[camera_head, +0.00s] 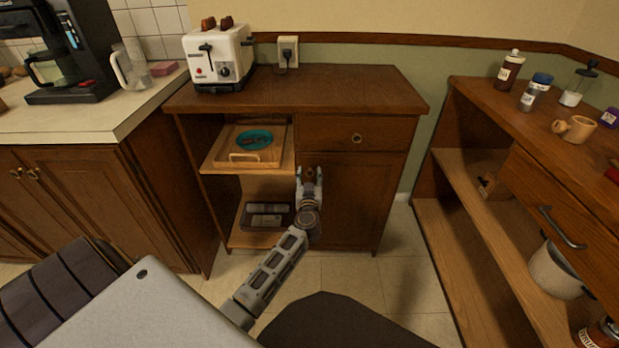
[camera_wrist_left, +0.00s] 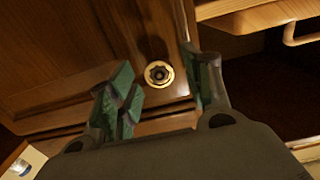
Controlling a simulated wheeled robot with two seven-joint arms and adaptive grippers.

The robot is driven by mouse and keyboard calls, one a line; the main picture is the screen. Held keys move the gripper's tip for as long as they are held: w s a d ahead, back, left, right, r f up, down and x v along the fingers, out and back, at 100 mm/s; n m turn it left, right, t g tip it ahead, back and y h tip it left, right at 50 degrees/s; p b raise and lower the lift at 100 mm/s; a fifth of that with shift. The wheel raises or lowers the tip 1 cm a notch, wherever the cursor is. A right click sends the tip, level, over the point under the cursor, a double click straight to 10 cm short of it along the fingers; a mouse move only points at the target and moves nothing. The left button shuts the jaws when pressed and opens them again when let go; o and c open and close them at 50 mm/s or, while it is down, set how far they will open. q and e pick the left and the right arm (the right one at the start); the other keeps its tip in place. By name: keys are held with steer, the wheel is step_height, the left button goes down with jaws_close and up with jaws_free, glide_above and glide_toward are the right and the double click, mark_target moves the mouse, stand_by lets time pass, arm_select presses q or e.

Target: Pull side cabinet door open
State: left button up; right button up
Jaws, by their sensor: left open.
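The side cabinet (camera_head: 300,88) stands in the middle of the head view. Its wooden door (camera_head: 355,195) sits below the drawer on the right half and looks shut. My left gripper (camera_head: 309,171) is open at the upper left of this door. In the left wrist view the round brass knob (camera_wrist_left: 159,74) of the door (camera_wrist_left: 60,50) lies between the spread fingers of my left gripper (camera_wrist_left: 162,88). The fingers seem apart from the knob. In the head view the gripper partly hides the knob. My right gripper is out of view.
The drawer (camera_head: 390,133) above the door is shut. Left of the door, open shelves hold a wooden tray (camera_head: 218,157) with a teal plate (camera_head: 254,138) and a dark bin (camera_head: 245,217). A toaster (camera_head: 214,68) stands on top. Open shelving (camera_head: 455,165) stands at right; tiled floor (camera_head: 405,260) lies between.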

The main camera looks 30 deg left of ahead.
arm_select(q)
steer(key=shift+w+a, duration=0.2)
steer(key=shift+w, duration=0.1)
steer(key=shift+c, duration=0.3)
jaws_close()
